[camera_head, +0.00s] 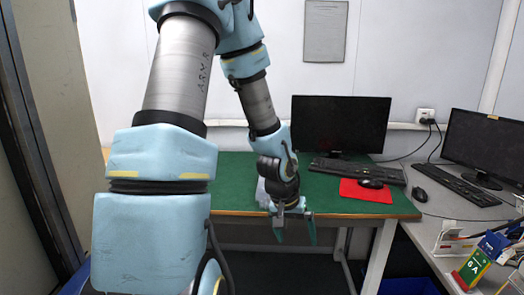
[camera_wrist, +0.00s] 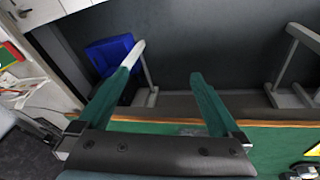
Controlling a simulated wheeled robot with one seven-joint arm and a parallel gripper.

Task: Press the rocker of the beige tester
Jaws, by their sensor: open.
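My gripper (camera_head: 296,228) is open and hangs at the front edge of the green table in the head view. In the wrist view its two green fingers (camera_wrist: 167,66) are spread with nothing between them, over the table's front edge and the floor beyond. I cannot make out the beige tester or its rocker in either view; my arm hides part of the table in the head view. At the lower right of the wrist view a small yellow and black object (camera_wrist: 302,172) is cut off by the frame, and I cannot tell what it is.
The green table (camera_head: 345,203) holds a monitor (camera_head: 340,124), a keyboard (camera_head: 357,170) and a mouse on a red mat (camera_head: 366,192). A grey desk at right carries another monitor (camera_head: 487,147). A pale, partly hidden item (camera_head: 262,193) lies behind my wrist. A blue bin (camera_wrist: 108,55) stands on the floor.

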